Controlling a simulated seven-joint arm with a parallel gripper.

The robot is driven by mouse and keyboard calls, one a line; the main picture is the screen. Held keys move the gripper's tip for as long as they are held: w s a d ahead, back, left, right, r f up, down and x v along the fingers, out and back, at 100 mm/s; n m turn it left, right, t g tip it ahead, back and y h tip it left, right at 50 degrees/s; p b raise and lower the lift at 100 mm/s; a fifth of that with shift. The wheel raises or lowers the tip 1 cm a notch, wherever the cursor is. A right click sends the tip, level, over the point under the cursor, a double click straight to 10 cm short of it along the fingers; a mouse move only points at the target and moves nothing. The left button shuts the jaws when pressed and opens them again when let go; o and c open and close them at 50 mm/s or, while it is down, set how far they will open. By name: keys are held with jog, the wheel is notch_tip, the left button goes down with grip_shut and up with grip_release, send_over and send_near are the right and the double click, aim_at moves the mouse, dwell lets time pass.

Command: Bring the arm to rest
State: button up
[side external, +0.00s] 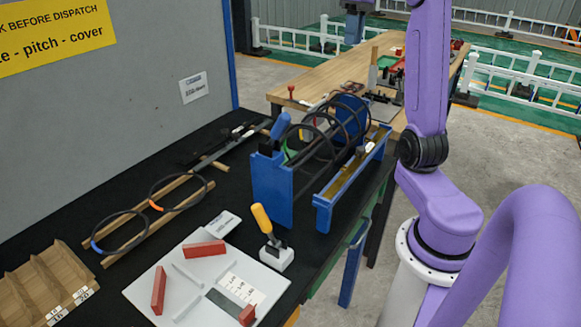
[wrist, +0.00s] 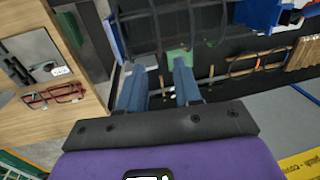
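My gripper (wrist: 158,80) shows in the wrist view with two blue fingers set apart. It is open, and I see nothing held between the fingers. A dark ring cage (wrist: 190,22) and a green piece (wrist: 178,54) lie beyond the fingertips. The rebar cage (side external: 312,140), with dark rings and long bars, sits in a blue jig (side external: 272,190) on the black bench.
Two loose rings (side external: 182,192) lie across wooden strips left of the jig. A yellow-handled tool (side external: 263,220) stands before it, near a white board (side external: 140,288) with red blocks. A wooden tray (side external: 45,285) is at front left. A wooden table (side external: 325,77) holding several items stands behind.

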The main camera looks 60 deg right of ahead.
jog(key=w+a+n+t+h, duration=0.15)
jog(key=w+a, duration=0.25)
jog(key=a, duration=0.5)
jog(key=w+a+n+t+h, duration=0.1)
jog(key=w+a+n, duration=0.25)
jog(key=a, duration=0.55)
jog(key=s+a+f+n+t, duration=0.1)
jog(key=s+a+n+t, duration=0.15)
jog(key=a, duration=1.35)
jog(key=s+a+f+n+g+y, duration=0.2)
jog(key=s+a+f+n, duration=0.3)
jog(key=s+f, duration=0.5)
jog(key=s+d+f+g, duration=0.1)
jog(key=s+f, duration=0.3)
jog(key=s, duration=0.3)
jog(key=s+d+f+g, duration=0.1)
jog(key=s+d+f, duration=0.1)
jog(key=s+f, duration=0.2)
jog(key=s+h, duration=0.1)
jog(key=s, duration=0.2)
jog(key=shift+d+g, duration=0.3)
jog(key=shift+g, duration=0.1)
